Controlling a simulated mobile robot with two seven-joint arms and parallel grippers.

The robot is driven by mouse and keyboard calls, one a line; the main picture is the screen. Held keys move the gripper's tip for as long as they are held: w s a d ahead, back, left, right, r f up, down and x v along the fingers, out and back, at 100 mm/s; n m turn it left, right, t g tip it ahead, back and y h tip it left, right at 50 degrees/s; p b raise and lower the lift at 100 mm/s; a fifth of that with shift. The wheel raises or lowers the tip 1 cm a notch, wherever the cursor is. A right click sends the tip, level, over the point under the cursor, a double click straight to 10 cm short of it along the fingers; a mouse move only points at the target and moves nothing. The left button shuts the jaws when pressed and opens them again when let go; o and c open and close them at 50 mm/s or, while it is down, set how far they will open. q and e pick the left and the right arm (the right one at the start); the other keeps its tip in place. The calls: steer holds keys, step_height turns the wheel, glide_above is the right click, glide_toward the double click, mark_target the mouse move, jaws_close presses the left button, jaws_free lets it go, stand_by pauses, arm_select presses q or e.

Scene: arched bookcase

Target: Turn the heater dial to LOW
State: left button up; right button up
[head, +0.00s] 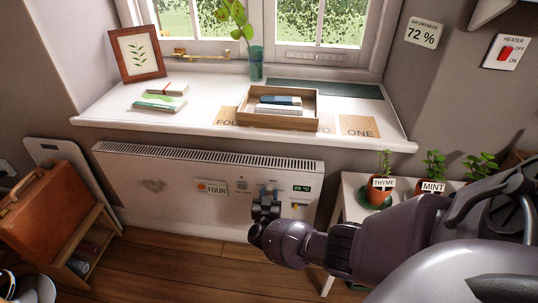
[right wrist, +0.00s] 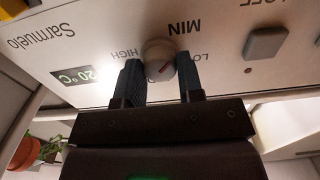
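The white heater (head: 125,172) hangs on the wall below the window sill. My right gripper (head: 266,190) is at the right part of its front panel and covers the dial in the head view. In the right wrist view, where the lettering is upside down, the grey round dial (right wrist: 159,58) sits between the two fingertips of the right gripper (right wrist: 160,78). The fingers look pressed to its sides. A red mark runs diagonally across the dial. HIGH is on the left, MIN above, and LOW, partly hidden by a finger, on the right. My left gripper is not in view.
A heater wall switch (head: 507,51) is at upper right. A grey button (right wrist: 266,43) is near the dial. Potted herbs (head: 383,183) stand right; a suitcase (head: 45,205) is left.

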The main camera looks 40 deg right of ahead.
steer(key=shift+c, duration=1.1)
steer(key=shift+s+f, duration=0.1)
steer(key=m+b, duration=0.1)
steer(key=m, duration=0.3)
steer(key=shift+s+f, duration=0.1)
steer(key=shift+f, duration=0.05)
steer(key=m+b, duration=0.1)
steer(key=m, duration=0.4)
steer(key=shift+b, duration=0.3)
steer(key=shift+m+b, duration=0.3)
steer(key=shift+m, duration=1)
steer(key=o, duration=0.9)
steer(key=shift+r, duration=0.2)
